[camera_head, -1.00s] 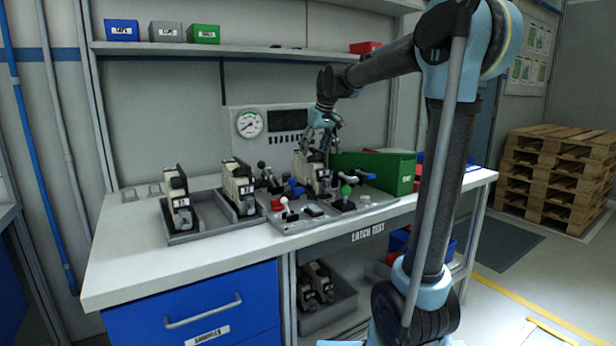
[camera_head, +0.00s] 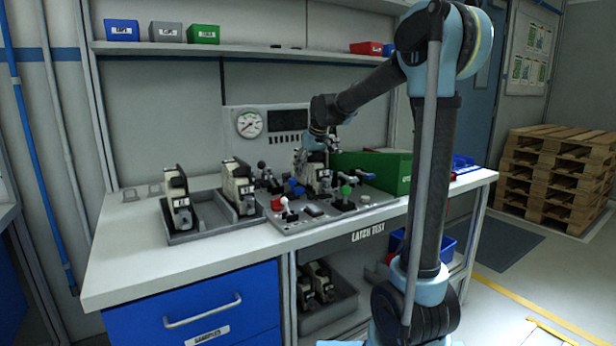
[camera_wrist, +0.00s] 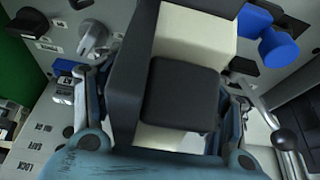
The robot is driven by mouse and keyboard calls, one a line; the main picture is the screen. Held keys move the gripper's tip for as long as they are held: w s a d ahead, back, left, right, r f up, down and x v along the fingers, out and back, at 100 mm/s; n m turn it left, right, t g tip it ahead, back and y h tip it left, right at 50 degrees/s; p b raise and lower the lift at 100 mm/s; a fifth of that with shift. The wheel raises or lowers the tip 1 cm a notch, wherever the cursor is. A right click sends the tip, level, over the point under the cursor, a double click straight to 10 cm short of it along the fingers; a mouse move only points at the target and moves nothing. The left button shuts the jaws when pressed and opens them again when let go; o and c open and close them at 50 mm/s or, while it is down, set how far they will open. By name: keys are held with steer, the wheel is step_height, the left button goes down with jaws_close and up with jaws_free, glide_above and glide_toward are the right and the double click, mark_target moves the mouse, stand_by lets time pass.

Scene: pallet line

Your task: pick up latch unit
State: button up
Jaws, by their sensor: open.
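A cream and black latch unit (camera_head: 312,181) stands on the grey test panel (camera_head: 283,223) on the bench. My gripper (camera_head: 318,163) is over its top, pointing down. In the wrist view the latch unit (camera_wrist: 185,88) fills the middle, and the open fingers of my gripper (camera_wrist: 160,100) lie on both sides of it. Whether the fingers touch it cannot be told. Two similar latch units, one at the left (camera_head: 179,200) and one nearer the panel (camera_head: 240,187), stand in the grey tray (camera_head: 195,236).
A green box (camera_head: 385,170) stands close to the right of the unit. A gauge panel (camera_head: 249,124) is behind. The bench's left front (camera_head: 125,255) is clear.

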steer(key=c, duration=1.4)
steer(key=shift+r, duration=0.1)
step_height(320, 180, up, 18)
steer(key=shift+r, duration=0.25)
